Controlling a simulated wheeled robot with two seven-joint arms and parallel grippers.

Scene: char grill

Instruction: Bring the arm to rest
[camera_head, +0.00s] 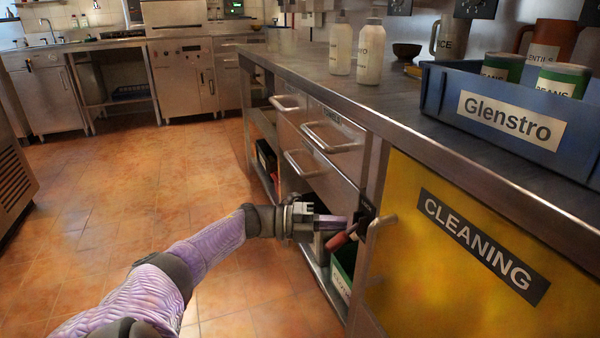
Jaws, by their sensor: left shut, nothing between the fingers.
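My left arm comes in from the lower left, with a purple sleeve and grey joints. My left gripper (364,218) is at the end of it, beside the front of the steel counter (330,75), near the left edge of the yellow cabinet door marked CLEANING (400,270). Its dark fingers are small and partly lost against the counter front. It is shut and I see nothing held in it. A red-brown object (340,241) shows right by the fingers; I cannot tell whether they touch. My right gripper is not in view.
A blue bin labelled Glenstro (510,125) and white bottles (370,52) stand on the counter. Drawer handles (330,138) and the door handle (382,222) stick out near the arm. A green crate (342,272) sits on the low shelf. The tiled floor (130,190) at left is clear.

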